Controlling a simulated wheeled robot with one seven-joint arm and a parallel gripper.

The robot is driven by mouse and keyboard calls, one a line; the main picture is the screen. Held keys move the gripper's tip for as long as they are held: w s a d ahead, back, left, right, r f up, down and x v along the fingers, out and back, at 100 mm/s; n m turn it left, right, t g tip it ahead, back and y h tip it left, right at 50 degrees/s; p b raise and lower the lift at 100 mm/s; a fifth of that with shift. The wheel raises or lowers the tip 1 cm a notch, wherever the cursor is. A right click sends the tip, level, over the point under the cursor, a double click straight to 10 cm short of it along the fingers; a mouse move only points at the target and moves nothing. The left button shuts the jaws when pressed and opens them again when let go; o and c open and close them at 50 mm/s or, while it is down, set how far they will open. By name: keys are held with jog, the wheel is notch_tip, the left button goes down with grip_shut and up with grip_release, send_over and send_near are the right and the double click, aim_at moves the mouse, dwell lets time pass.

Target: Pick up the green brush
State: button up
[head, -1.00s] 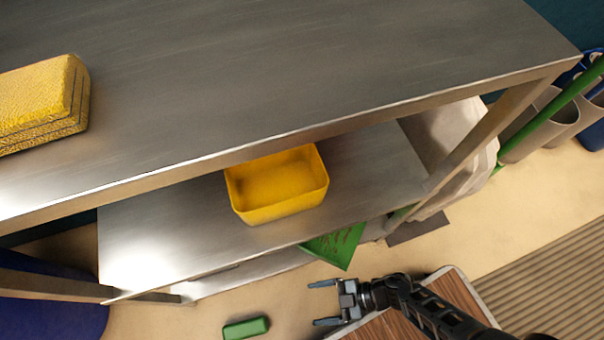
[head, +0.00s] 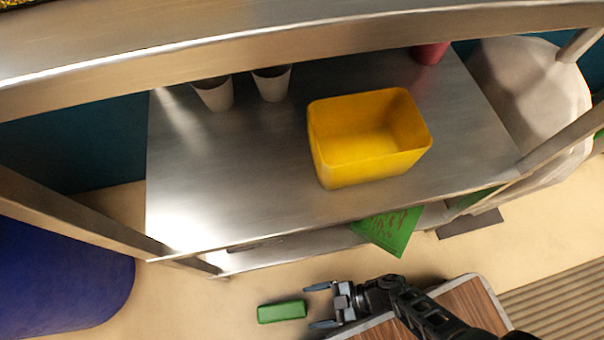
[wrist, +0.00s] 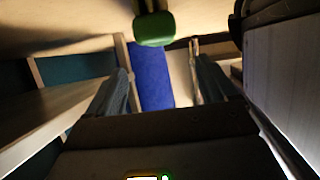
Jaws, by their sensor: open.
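The green brush (head: 282,311) lies on the beige floor in front of the metal shelf unit, a small green block in the head view. My gripper (head: 318,306) is just to its right in that view, with its two fingers apart and pointing left towards it. Nothing is between the fingers. In the wrist view, a green rounded end (wrist: 154,29), which looks like the brush, shows at the top centre, beyond my open gripper (wrist: 161,70). I cannot tell the height of the gripper above the floor.
A metal shelf (head: 240,160) holds a yellow bin (head: 370,165), two pale cups (head: 272,84) and a red cup (head: 429,53). A green sheet-like item (head: 390,230) sticks out below. A large blue object (head: 55,280) stands at left. Floor around the brush is clear.

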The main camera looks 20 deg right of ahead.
aim_at(282, 311)
jog(key=b+x, duration=0.2)
jog(key=x, duration=0.6)
jog(key=shift+f+b, duration=0.2)
jog(key=shift+b, duration=0.15)
jog(key=shift+c, duration=0.2)
jog(key=c, duration=1.1)
